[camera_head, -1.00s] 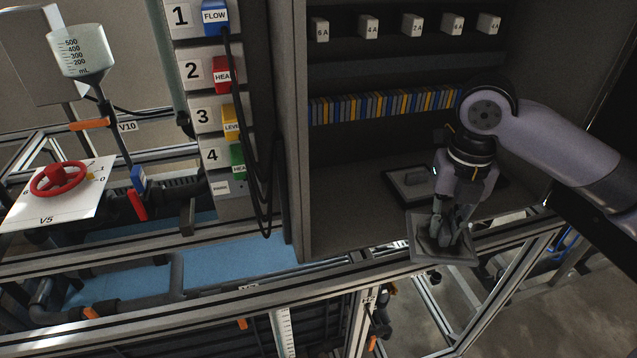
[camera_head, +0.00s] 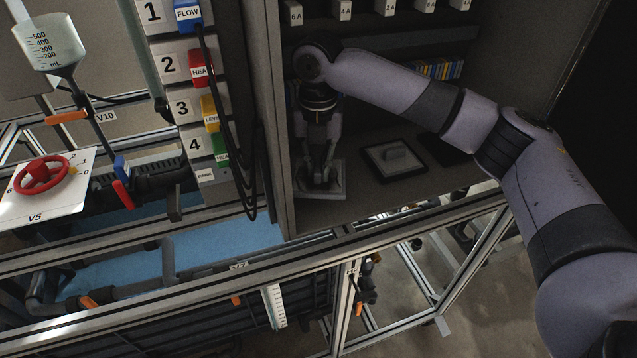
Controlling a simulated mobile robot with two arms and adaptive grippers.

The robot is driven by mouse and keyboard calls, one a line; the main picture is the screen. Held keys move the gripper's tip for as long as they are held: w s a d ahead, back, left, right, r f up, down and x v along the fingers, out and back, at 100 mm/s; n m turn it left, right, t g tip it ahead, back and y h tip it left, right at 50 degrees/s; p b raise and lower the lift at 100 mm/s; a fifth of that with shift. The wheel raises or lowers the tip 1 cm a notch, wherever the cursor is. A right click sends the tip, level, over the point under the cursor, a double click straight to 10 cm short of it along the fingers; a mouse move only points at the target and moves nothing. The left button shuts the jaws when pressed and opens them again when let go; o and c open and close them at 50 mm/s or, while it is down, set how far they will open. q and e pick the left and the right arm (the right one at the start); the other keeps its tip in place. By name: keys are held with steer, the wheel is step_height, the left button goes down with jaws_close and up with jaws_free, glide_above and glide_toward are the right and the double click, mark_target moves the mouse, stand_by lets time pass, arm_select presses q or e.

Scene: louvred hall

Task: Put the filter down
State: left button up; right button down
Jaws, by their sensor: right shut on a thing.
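The filter (camera_head: 333,190) is a flat grey square plate with a raised grip in its middle. My right gripper (camera_head: 321,178) points down and is shut on that grip. The filter is at the left end of the cabinet's bottom shelf, close to the left wall. I cannot tell whether it rests on the shelf or hangs just above it. My arm and gripper hide part of the shelf behind. My left gripper is out of view.
Metal frame rails run along the front. A numbered panel (camera_head: 181,107) with hanging cables stands left of the cabinet.

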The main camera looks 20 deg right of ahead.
mark_target(319, 202)
steer(key=shift+s+d+f, duration=0.1)
steer(key=shift+d+f, duration=0.1)
steer(key=shift+f, duration=0.7)
step_height(319, 202, down, 4)
steer(key=shift+f+p, duration=0.2)
steer(key=shift+p, duration=0.6)
steer(key=shift+a+f, duration=0.15)
steer(key=shift+f, duration=0.15)
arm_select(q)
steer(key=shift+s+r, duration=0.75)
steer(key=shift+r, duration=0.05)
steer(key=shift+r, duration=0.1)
arm_select(e)
steer(key=shift+f, duration=0.1)
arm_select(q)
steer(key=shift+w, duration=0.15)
arm_select(e)
steer(key=c, duration=1.6)
jaws_free()
